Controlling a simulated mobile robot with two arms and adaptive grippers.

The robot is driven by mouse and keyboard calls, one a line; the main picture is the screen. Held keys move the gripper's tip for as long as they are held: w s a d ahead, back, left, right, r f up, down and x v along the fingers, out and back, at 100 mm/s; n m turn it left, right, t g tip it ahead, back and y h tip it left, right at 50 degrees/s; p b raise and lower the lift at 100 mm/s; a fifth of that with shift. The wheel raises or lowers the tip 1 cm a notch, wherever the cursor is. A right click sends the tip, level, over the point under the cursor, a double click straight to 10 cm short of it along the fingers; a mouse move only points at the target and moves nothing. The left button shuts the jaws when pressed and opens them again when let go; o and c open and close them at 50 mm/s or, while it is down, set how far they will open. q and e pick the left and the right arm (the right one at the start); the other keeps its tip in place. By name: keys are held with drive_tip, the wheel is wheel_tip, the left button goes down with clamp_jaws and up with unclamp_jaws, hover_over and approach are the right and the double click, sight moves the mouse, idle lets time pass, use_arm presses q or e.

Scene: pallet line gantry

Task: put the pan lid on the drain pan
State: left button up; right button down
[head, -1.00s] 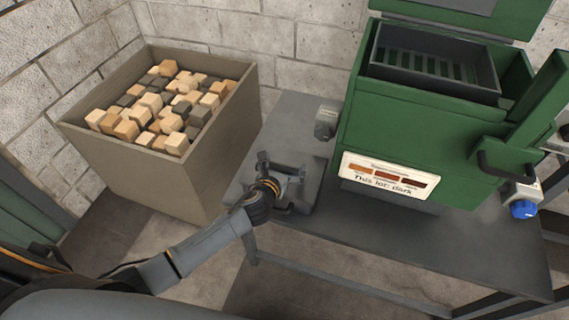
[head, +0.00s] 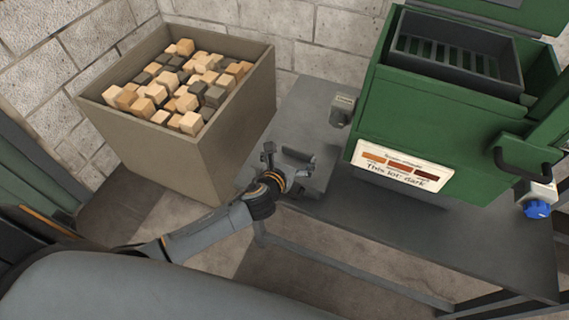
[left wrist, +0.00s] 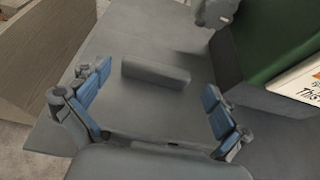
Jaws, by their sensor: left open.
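A flat grey plate with a raised bar handle, which looks like the pan lid (head: 318,172), lies on the left part of the grey table. In the left wrist view its handle (left wrist: 155,75) lies ahead, between the lines of the two blue-padded fingers. My left gripper (head: 287,170) is open and empty over the plate; it also shows in the left wrist view (left wrist: 150,100). I see no gap closed on the handle. A dark slotted tray (head: 455,62) sits in the top of the green machine; I cannot tell whether it is the drain pan. My right gripper is out of view.
The green machine (head: 440,125) stands on the table (head: 440,225), right of the plate, with a "This lot: dark" sign (head: 402,165) and a blue knob (head: 537,209). A tall bin (head: 190,150) of wooden blocks stands left of the table. The table front is clear.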

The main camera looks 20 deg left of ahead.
use_arm(q)
drive_tip(key=v, duration=0.7)
drive_tip(key=shift+s+r, duration=0.2)
drive_tip(key=shift+s, duration=0.05)
drive_tip(key=shift+a, duration=0.1)
